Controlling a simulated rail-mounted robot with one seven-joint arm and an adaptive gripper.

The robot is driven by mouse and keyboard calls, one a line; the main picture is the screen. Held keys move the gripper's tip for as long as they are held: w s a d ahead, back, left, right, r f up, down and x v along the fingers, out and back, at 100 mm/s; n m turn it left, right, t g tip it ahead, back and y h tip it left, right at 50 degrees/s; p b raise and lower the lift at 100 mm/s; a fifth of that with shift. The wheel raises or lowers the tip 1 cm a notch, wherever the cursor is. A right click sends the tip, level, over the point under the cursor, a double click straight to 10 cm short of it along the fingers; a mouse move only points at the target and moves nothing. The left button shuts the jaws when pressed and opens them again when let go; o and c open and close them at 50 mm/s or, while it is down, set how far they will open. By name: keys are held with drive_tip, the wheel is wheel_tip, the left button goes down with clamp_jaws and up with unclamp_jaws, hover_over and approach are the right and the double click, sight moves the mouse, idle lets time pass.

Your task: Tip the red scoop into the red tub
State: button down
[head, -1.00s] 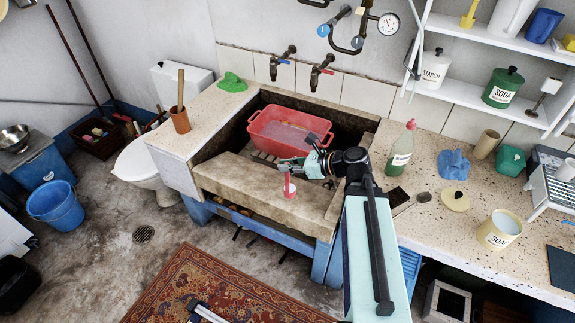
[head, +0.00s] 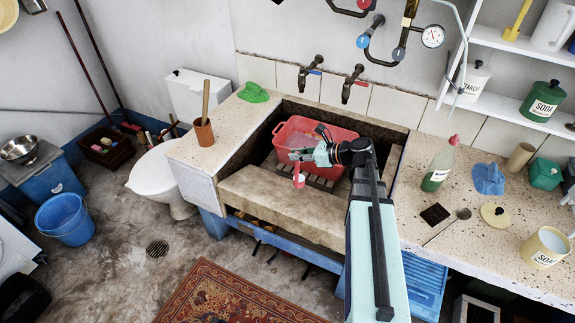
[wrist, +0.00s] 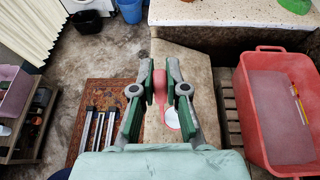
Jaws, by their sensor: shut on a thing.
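The red scoop (head: 299,181) is in my gripper (head: 293,157). In the wrist view my gripper (wrist: 160,68) is shut on the scoop's red handle (wrist: 159,85). The scoop's bowl shows white inside (wrist: 172,118); it is partly hidden by a finger. The scoop is above the front stone ledge of the trough, beside the red tub, not over its middle. The red tub (head: 344,133) sits in the trough behind my gripper. In the wrist view the tub (wrist: 246,122) lies to the right, with pinkish liquid and a thin stick-like thing inside.
The stone front ledge (head: 260,200) lies below the gripper. Two taps (head: 352,84) project from the wall behind the tub. A green bottle (head: 439,165) stands on the right counter, and a terracotta pot (head: 203,132) on the left one. Slats (wrist: 229,110) show beside the tub.

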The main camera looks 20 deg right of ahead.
drive_tip(key=w+d+f+b, duration=0.1)
drive_tip(key=w+d+f, duration=0.1)
drive_tip(key=w+d, duration=1)
drive_tip(key=w+d+f+m+t+h+b, duration=0.1)
drive_tip(key=w+d+f, duration=0.2)
drive_tip(key=w+d, duration=0.9)
drive_tip(key=shift+w+d+f+m, duration=0.3)
drive_tip(key=shift+w+d, duration=0.05)
drive_tip(key=shift+d, duration=0.35)
drive_tip(key=shift+a, duration=0.1)
drive_tip(key=a, duration=0.1)
drive_tip(key=a+n+h+b, duration=0.1)
drive_tip(key=shift+s+a+f+h, duration=0.15)
drive_tip(key=shift+s+a+h, duration=0.15)
drive_tip(key=shift+s+a, duration=0.1)
drive_tip(key=shift+a, duration=0.15)
drive_tip(key=shift+s+a+f+n+h+b, duration=0.15)
drive_tip(key=shift+a+n+h, duration=0.1)
drive_tip(key=shift+a, duration=0.2)
drive_tip(key=shift+s+a+f+n+h+b, duration=0.1)
drive_tip(key=shift+a+n+h+b, duration=0.1)
drive_tip(key=shift+a, duration=0.2)
drive_tip(key=shift+s+a+f+n+h+b, duration=0.15)
drive_tip(key=shift+a+n+h, duration=0.1)
drive_tip(key=shift+a, duration=0.2)
